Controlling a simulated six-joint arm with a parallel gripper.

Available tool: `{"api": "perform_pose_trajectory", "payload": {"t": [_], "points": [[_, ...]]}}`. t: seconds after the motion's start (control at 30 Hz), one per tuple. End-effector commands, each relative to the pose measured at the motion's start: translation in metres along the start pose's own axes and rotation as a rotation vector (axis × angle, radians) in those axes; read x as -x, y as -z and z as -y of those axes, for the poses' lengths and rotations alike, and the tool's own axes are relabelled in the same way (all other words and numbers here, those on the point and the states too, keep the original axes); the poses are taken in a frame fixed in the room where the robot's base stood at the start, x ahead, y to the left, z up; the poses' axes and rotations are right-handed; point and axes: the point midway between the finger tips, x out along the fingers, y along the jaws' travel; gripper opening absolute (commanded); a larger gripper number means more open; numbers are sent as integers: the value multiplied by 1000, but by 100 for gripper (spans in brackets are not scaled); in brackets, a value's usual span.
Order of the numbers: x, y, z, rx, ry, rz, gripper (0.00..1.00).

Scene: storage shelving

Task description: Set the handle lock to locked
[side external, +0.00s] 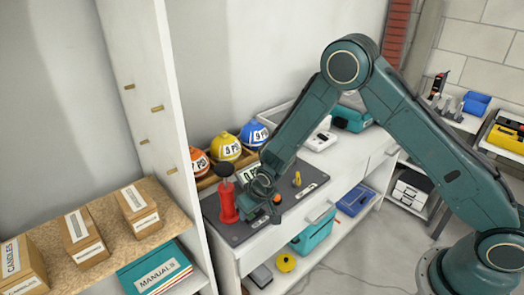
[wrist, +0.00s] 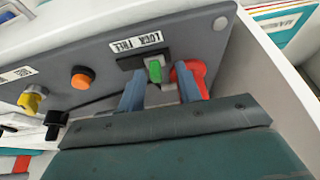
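The handle lock shows in the wrist view as a green knob (wrist: 155,70) at a dark slot, under an upside-down label (wrist: 136,41) that seems to read LOCK FREE. The knob is toward the slot's right; bare dark slot shows at left. My gripper (wrist: 160,88) is open, its two blue-grey fingers on either side of the knob with gaps visible. Contact cannot be judged. A red handle part (wrist: 192,80) is just right of the right finger. In the side view my gripper (side external: 262,200) is low over the panel beside the red handle (side external: 227,203), hiding the lock.
The grey panel also bears an orange button (wrist: 82,77) and a yellow knob (wrist: 31,101). A white shelf upright (side external: 165,120) stands close left. A teal case (side external: 314,236) sits on the lower shelf.

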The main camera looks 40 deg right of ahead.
Motion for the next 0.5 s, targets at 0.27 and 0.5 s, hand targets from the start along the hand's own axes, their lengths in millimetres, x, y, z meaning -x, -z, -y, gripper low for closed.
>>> {"api": "perform_pose_trajectory", "payload": {"t": [0.27,0.5], "points": [[19,1,0,0,0,-2,35],[48,1,0,1,1,-2,35]]}}
